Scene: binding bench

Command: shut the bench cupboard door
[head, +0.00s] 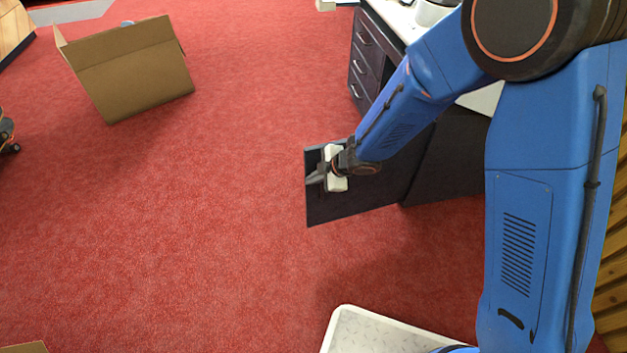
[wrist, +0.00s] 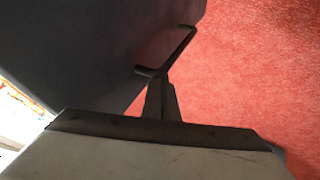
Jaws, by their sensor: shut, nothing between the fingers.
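The bench cupboard door (head: 350,207) is a dark flat panel. It stands open, swung out to the left from the dark bench (head: 455,165) over the red carpet. In the wrist view the door (wrist: 90,50) fills the upper left, with a dark bar handle (wrist: 180,48) near its edge. My gripper (head: 313,180) is in front of the door near its free edge. In the wrist view the gripper's fingers (wrist: 161,82) are shut together, with their tips at the near end of the handle. I cannot tell whether they touch it.
A bench drawer stack (head: 362,65) stands behind the door. An open cardboard box (head: 130,75) is on the carpet at the upper left. A pale tray-like surface (head: 375,335) is at the bottom. The carpet left of the door is clear.

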